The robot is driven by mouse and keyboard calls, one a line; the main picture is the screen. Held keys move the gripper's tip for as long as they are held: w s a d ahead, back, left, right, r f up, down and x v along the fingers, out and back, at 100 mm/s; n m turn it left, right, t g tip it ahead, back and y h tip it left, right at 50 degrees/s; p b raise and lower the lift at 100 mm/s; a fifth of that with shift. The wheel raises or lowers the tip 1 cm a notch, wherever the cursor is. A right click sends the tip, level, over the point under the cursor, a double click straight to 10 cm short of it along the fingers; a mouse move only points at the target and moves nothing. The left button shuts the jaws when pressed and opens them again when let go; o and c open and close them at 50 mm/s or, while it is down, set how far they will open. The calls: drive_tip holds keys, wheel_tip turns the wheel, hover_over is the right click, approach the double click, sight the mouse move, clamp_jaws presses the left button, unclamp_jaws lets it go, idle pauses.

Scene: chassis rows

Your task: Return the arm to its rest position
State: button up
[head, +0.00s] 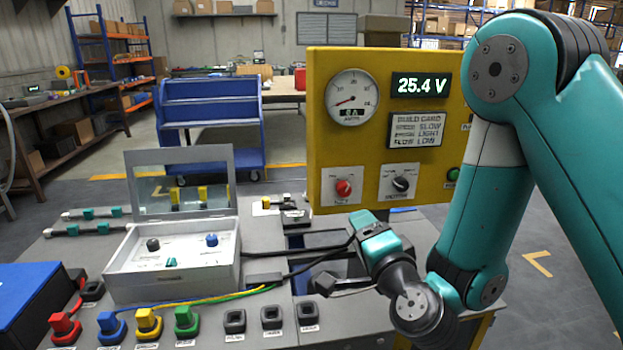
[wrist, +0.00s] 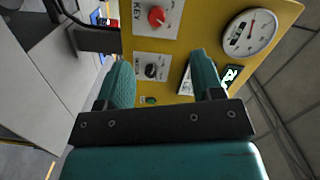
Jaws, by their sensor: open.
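My arm stretches in from the right in the head view, bent at the elbow. My gripper (head: 372,232) hangs low in front of the yellow panel (head: 318,120). In the wrist view my gripper (wrist: 162,72) has its two teal fingers spread apart, with nothing between them. The panel (wrist: 206,18) fills the space beyond the fingers, turned sideways, with a gap that I cannot judge. Its red key knob (head: 343,187) and black selector knob (head: 401,184) show in both views.
The grey bench holds a white box (head: 172,262) with its mirrored lid (head: 182,183) raised. Coloured plugs (head: 148,323) and empty black sockets line the front edge. Dark cables run from the box towards my gripper. A blue cart (head: 212,128) stands behind. Open floor lies at the right.

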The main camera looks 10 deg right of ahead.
drive_tip(key=s+a+r+n+g+y+p, duration=0.4)
drive_tip(key=s+a+r+n+g+y, duration=0.4)
drive_tip(key=n, duration=0.4)
drive_tip(key=s+d+r+n+g+h+p, duration=0.2)
drive_tip(key=s+d+r+n+g+h, duration=0.1)
drive_tip(key=s, duration=0.5)
drive_tip(key=s+d+r+n+g+h+p, duration=0.2)
drive_tip(key=s+d+r+n+g+h, duration=0.1)
drive_tip(key=s+d+r+n+g, duration=0.1)
drive_tip(key=s+d+g, duration=0.1)
drive_tip(key=s+g, duration=0.1)
drive_tip(key=s, duration=0.1)
drive_tip(key=shift+s+d+n+g, duration=0.25)
drive_tip(key=shift+s+n+g, duration=0.05)
drive_tip(key=shift+s+n, duration=0.1)
